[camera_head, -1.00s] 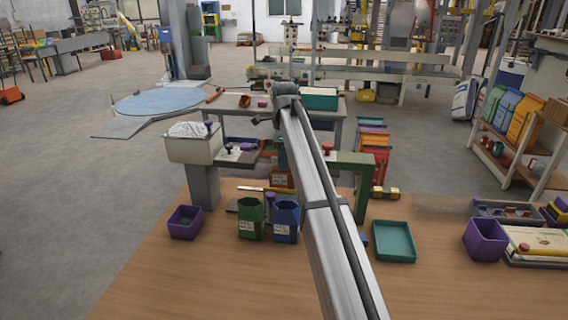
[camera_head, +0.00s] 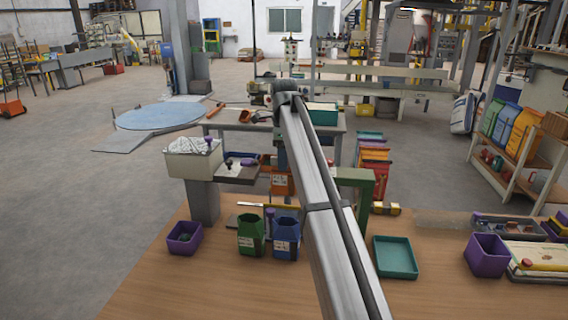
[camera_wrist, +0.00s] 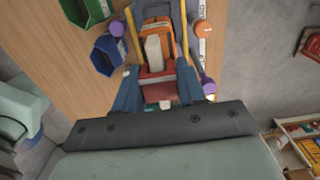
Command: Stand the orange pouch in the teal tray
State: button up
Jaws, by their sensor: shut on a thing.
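The orange pouch (camera_head: 281,184) with a white label is partly hidden behind my arm in the head view. In the wrist view the orange pouch (camera_wrist: 156,66) sits between the two blue fingers of my gripper (camera_wrist: 158,88), which is shut on it. It appears held above the bench, beyond the green and blue pouches. The teal tray (camera_head: 396,270) lies on the wooden bench, right of my arm, and looks empty. The gripper's fingers are hidden in the head view.
A green pouch (camera_head: 251,235) and a blue pouch (camera_head: 286,238) stand left of my arm. A green stand (camera_head: 354,184) rises behind the tray. Purple bins stand at left (camera_head: 184,238) and right (camera_head: 487,256). Bare bench lies around the tray's front.

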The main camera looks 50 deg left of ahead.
jog(key=shift+r, duration=0.4)
jog(key=shift+s, duration=0.1)
dwell(0.3)
jog(key=shift+s+d, duration=3.2)
jog(key=shift+d, duration=0.1)
jog(key=shift+w+d, duration=5.45)
jog(key=shift+d, duration=0.15)
jog(key=w+d+f, duration=1.1)
jog(key=d+f, duration=0.3)
jog(key=d, duration=0.2)
jog(key=shift+w+d+f, duration=0.15)
jog(key=shift+w, duration=0.05)
